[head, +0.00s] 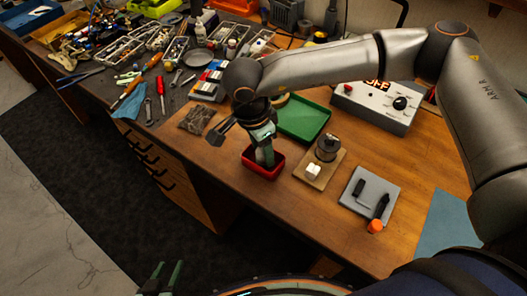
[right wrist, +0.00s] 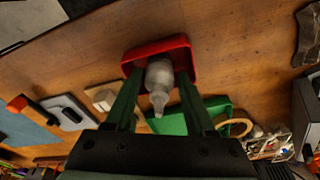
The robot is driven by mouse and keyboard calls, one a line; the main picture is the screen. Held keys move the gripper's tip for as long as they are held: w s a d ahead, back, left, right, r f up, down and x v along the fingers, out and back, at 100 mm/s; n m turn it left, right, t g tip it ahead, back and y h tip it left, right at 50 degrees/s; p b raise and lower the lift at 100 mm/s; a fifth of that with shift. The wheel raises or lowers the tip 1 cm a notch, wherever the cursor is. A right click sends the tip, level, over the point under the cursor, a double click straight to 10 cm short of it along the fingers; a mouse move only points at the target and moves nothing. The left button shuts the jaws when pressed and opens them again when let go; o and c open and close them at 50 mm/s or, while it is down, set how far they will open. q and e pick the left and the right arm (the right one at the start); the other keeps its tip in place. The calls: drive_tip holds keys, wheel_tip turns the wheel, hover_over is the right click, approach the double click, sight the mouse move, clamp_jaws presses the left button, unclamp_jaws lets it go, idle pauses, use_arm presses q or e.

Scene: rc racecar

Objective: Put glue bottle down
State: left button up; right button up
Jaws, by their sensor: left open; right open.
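The glue bottle (right wrist: 158,82) is pale grey-white with a narrow nozzle. In the right wrist view it is in the small red tray (right wrist: 186,46), its nozzle toward the camera. In the head view the red tray (head: 272,172) sits near the table's front edge, and my right gripper hides the bottle. My right gripper (head: 264,160) points down into the tray. Its green fingers are open on either side of the bottle; whether they touch it I cannot tell. My left gripper (head: 162,276) is open and empty at the bottom of the head view, off the table.
A green tray (head: 302,118) lies just behind the red tray. Tools and bins crowd the left. Bare wood lies in front.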

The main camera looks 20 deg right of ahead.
wheel_tip(320, 180, up, 10)
drive_tip(key=a, duration=0.1)
drive_tip(key=shift+s+a+b, duration=0.25)
drive_tip(key=shift+b, duration=0.2)
